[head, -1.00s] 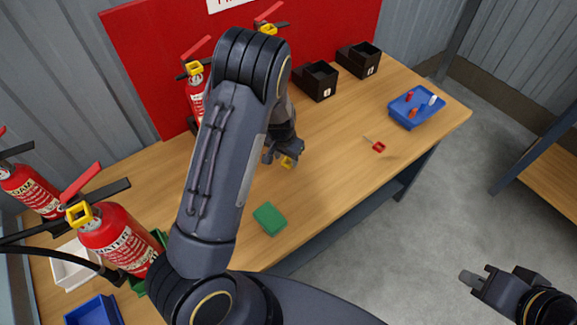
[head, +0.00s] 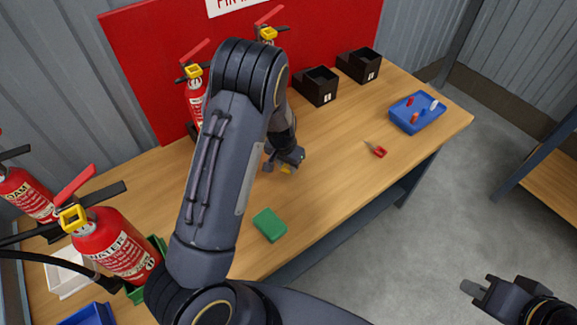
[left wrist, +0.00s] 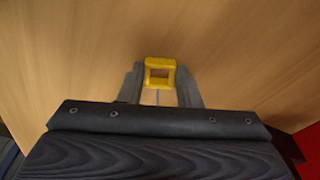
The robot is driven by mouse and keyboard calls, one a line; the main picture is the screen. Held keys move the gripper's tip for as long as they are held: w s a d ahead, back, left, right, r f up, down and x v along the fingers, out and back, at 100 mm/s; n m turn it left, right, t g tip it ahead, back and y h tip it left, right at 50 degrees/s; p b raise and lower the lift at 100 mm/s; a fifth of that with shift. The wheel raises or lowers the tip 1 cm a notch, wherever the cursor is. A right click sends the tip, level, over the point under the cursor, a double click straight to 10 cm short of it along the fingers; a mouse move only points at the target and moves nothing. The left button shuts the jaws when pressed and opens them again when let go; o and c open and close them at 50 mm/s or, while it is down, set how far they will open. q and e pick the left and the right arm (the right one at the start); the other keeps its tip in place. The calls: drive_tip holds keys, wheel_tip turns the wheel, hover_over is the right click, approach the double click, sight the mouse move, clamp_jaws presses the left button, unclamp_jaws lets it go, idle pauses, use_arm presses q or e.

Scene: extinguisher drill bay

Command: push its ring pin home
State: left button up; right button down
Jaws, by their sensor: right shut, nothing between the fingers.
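My left gripper (head: 284,163) is over the table, partly hidden by my own arm. In the left wrist view its fingers close on the sides of a yellow square ring pin (left wrist: 159,73), with a thin shaft running back between them. Other extinguishers stand at the far left (head: 25,194) and by the red board (head: 194,98). My right gripper (head: 472,288) is shut and empty, over the floor.
A green block (head: 269,224) and a red ring pin (head: 377,150) lie on the table (head: 325,185). Two black bins (head: 316,88) (head: 359,67) stand at the back. A blue tray (head: 418,122) holds small pieces at right. White and blue bins are at front left.

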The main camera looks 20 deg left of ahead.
use_arm(q)
clamp_jaws()
drive_tip(key=shift+r+p, duration=1)
drive_tip(key=shift+r, duration=0.5)
